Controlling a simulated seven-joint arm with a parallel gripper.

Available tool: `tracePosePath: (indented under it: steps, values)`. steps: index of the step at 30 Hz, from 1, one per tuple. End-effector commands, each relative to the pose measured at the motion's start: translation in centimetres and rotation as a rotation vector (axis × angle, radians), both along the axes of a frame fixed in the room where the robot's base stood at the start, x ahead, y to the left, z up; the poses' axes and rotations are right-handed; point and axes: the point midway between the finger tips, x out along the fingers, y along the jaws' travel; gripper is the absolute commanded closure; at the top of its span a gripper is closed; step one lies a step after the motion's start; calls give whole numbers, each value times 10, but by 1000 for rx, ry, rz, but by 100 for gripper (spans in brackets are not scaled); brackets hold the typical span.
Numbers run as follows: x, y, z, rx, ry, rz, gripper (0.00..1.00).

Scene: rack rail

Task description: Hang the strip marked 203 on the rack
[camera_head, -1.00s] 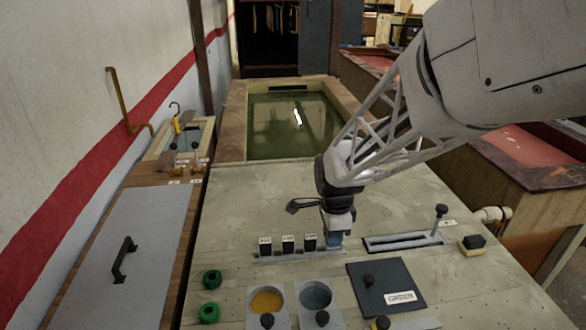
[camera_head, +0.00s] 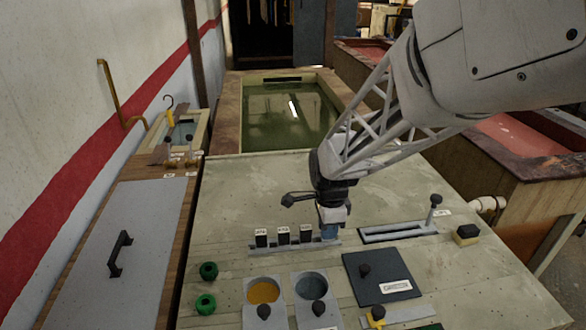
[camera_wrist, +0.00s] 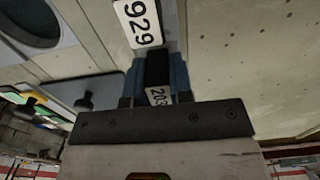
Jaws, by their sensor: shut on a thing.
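My gripper (camera_head: 330,234) is low at the right end of a grey rail (camera_head: 292,247) on the bench. In the wrist view its blue fingers (camera_wrist: 157,72) are shut on a black strip whose white label reads 203 (camera_wrist: 158,96). The fingers hide the strip in the head view, and I cannot tell whether its foot touches the rail. To the left, three black strips with white tops (camera_head: 283,236) stand upright in a row on the rail. A label reading 929 (camera_wrist: 141,22) lies just beyond the fingers in the wrist view. I cannot tell which fixture is the rack.
A slotted grey plate with a knob (camera_head: 398,232) lies to the right, beside a yellow-and-black block (camera_head: 467,235). A water basin (camera_head: 290,115) lies behind; the bench between is clear.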

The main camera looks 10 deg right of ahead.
Motion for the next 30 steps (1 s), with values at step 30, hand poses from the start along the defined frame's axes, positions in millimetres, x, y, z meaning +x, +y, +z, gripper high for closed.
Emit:
tracePosePath:
  steps: [30]
  values:
    - [0,0,-9,0,0,0,68]
